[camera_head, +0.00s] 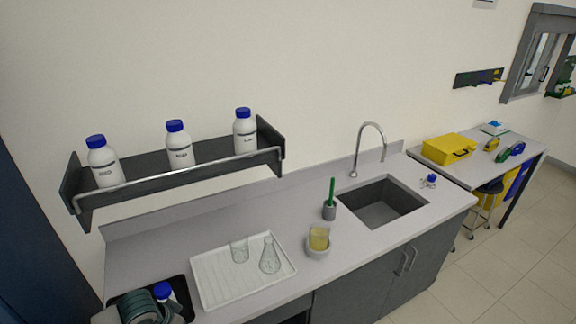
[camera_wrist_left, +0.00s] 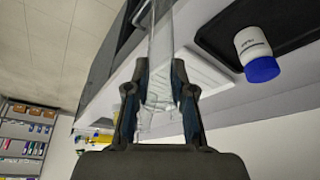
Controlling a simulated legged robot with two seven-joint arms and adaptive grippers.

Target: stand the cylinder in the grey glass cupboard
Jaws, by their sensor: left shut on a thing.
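In the left wrist view my left gripper (camera_wrist_left: 161,72) is shut on a clear glass cylinder (camera_wrist_left: 161,38). The cylinder is tall and see-through and runs up between the two dark fingers past the top edge of the picture. Its wider clear part shows between the fingers. Neither gripper shows in the head view, and my right gripper is in no view. I cannot make out a grey glass cupboard for sure in either view.
The bench has a white tray (camera_head: 212,292) with a beaker (camera_head: 240,250) and a flask (camera_head: 269,256), a yellow-filled beaker (camera_head: 319,239), a brush pot (camera_head: 329,210) and a sink (camera_head: 380,203). A shelf (camera_head: 140,166) holds three bottles. A dark tray (camera_wrist_left: 222,32) holds a blue-capped bottle (camera_wrist_left: 251,48).

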